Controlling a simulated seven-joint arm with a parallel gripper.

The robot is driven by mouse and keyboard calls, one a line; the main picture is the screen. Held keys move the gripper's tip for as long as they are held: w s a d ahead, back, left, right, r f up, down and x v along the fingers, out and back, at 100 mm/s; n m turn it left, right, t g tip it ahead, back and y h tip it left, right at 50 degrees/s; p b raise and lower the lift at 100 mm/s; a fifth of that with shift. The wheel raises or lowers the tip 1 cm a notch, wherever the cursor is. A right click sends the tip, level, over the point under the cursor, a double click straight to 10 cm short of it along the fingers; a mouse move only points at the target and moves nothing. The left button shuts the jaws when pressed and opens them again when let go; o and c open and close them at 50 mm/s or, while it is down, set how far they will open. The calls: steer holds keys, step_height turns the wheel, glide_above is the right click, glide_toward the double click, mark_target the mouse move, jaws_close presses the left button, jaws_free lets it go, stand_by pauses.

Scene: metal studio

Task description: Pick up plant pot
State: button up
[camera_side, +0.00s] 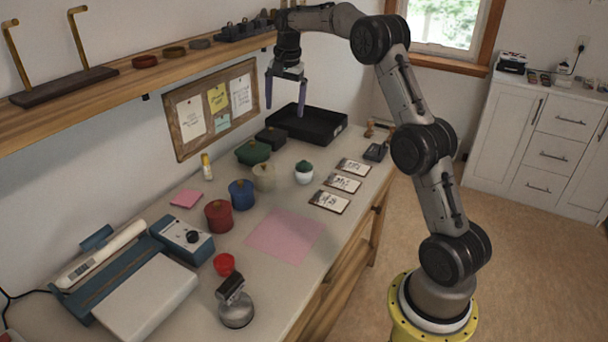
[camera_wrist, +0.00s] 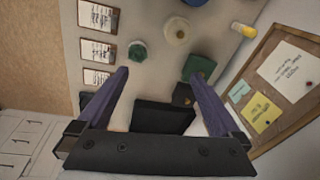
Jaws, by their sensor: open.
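The plant pot (camera_side: 304,173) is small and white with a green plant on top. It stands upright on the bench, between the cream lidded pot and the cards. In the wrist view the plant pot (camera_wrist: 138,53) shows from above as a green plant, left of the cream pot (camera_wrist: 176,31). My gripper (camera_side: 284,106) hangs high above the far part of the bench, up and to the left of the plant pot in the side view. In the wrist view its two purple fingers (camera_wrist: 163,80) are spread wide apart with nothing between them. The gripper does not touch the plant pot.
A black tray (camera_side: 335,128) lies behind the plant pot. A wooden shelf (camera_side: 120,85) runs along the wall. A pink sheet (camera_side: 287,235) lies in front.

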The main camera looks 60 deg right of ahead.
steer(key=d+f+g, duration=0.1)
steer(key=d+f, duration=0.4)
steer(key=f, duration=0.2)
steer(key=m, duration=0.1)
glide_toward(304, 160)
steer(key=shift+w+d+g+y, duration=0.1)
steer(key=shift+d+g+y, duration=0.2)
steer(key=shift+y, duration=0.1)
step_height(304, 160, down, 7)
steer(key=shift+w+f, duration=0.1)
steer(key=shift+f, duration=3)
steer(key=c, duration=1.3)
steer(key=shift+c, duration=0.3)
steer(key=shift+r, duration=0.2)
